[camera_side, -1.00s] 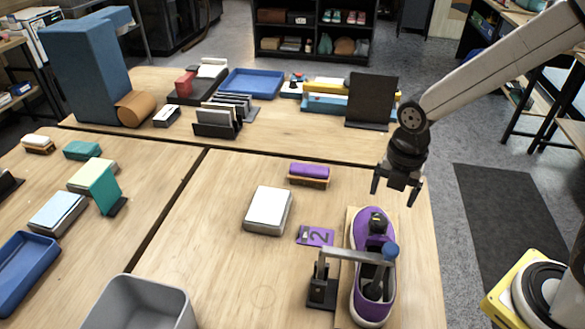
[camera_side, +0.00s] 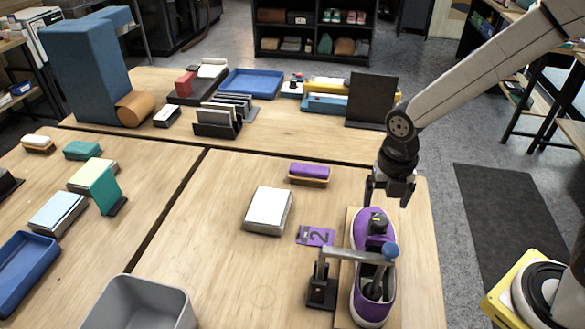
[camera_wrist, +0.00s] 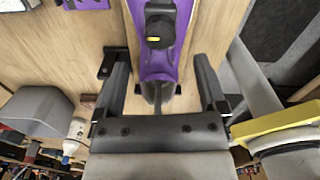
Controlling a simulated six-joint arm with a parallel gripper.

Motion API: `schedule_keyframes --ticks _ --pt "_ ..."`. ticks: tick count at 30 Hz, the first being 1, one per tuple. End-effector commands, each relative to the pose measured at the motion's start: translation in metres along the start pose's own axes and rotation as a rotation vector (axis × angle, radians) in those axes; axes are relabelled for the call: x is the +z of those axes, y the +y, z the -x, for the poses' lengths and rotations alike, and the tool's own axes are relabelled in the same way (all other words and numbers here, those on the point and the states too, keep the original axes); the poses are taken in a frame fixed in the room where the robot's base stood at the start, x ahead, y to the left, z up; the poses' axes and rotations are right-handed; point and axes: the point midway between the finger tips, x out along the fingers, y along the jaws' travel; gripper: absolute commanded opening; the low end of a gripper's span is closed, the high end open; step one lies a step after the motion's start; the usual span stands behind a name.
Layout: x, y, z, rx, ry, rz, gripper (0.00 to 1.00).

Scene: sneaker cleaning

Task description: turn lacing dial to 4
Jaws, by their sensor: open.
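A purple sneaker (camera_side: 361,238) with a white sole lies on a wooden board at the front right of the table. The black lacing dial (camera_side: 377,220) sits on top of it. In the wrist view the dial (camera_wrist: 158,30) shows a short yellow mark on the purple upper (camera_wrist: 150,62); I cannot read a number there. My gripper (camera_side: 387,200) is open and empty, pointing down just above and behind the dial. In the wrist view its fingers (camera_wrist: 161,68) are spread wide on either side of the shoe's line, apart from the dial.
A grey bin (camera_side: 140,305) stands front left.

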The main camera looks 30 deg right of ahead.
Motion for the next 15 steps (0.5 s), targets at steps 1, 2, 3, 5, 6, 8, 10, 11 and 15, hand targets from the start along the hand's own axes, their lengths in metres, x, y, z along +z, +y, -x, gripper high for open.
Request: schedule_keyframes --ticks 1,2,3,5,6,8,10,11,15 --pt "-0.001 -0.001 -0.006 -0.003 0.003 0.000 0.91" --pt "-0.001 -0.001 -0.009 -0.003 0.002 0.000 0.91" --pt "-0.001 -0.001 -0.013 -0.004 0.003 -0.001 0.91" --pt "-0.001 -0.001 -0.019 -0.003 0.002 -0.001 0.91" --pt "-0.001 -0.001 -0.023 -0.004 0.003 -0.001 0.91" --pt "-0.001 -0.001 -0.030 -0.003 0.002 -0.001 0.91" --pt "-0.001 -0.001 -0.037 -0.003 0.003 -0.001 0.91" --pt "-0.001 -0.001 -0.040 -0.002 0.002 -0.001 0.91" --pt "0.000 0.000 -0.051 -0.002 0.002 -0.001 0.91"
